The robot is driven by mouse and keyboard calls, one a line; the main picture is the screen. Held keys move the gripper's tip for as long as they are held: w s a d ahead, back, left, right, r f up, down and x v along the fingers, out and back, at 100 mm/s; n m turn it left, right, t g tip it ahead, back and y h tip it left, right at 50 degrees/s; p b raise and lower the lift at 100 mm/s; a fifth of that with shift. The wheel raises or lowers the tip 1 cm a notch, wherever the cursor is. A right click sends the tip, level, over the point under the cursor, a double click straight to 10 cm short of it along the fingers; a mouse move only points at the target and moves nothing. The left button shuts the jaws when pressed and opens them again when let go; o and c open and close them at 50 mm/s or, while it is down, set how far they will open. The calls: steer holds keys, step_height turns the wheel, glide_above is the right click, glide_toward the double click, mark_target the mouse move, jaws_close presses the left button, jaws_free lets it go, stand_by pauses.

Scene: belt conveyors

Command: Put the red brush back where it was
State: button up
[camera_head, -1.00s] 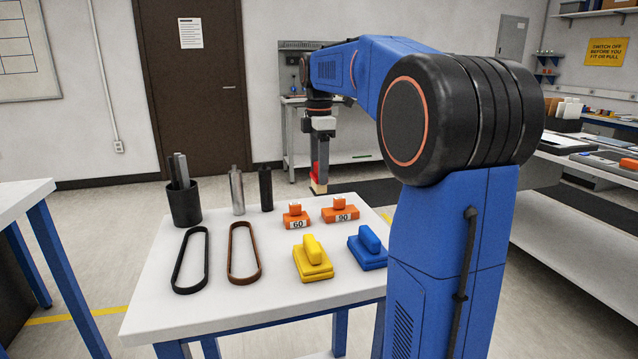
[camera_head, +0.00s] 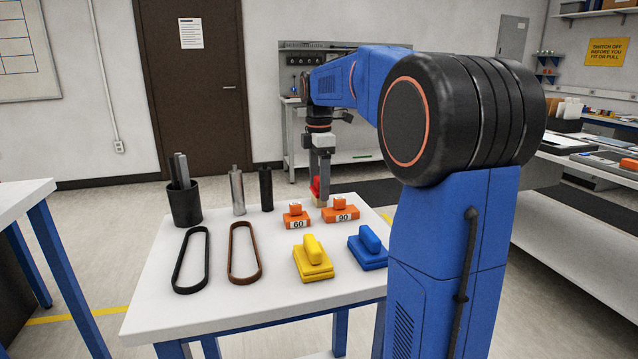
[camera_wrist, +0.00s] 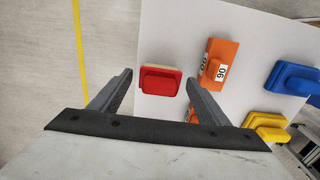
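The red brush (camera_head: 315,188), with a pale tan underside, stands at the far edge of the white table (camera_head: 215,299), behind the orange block marked 90 (camera_head: 341,215). In the wrist view the red brush (camera_wrist: 160,81) is near the table's edge, left of the orange blocks. My gripper (camera_head: 320,181) is lowered over it with fingers pointing down. In the wrist view my gripper (camera_wrist: 160,77) is open, with one finger on each side of the brush and small gaps between. The brush's lower part is partly hidden by a finger in the head view.
The table also holds an orange block marked 60 (camera_head: 297,217), yellow (camera_head: 313,263) and blue (camera_head: 367,252) brushes, two belt loops (camera_head: 190,262), two cylinders (camera_head: 237,192) and a black cup (camera_head: 185,206) of rods. Orange blocks stand close beside my gripper.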

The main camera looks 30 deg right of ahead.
step_height(320, 180, up, 12)
steer(key=shift+r, duration=0.15)
stand_by(0.5)
steer(key=shift+s, duration=0.1)
stand_by(0.4)
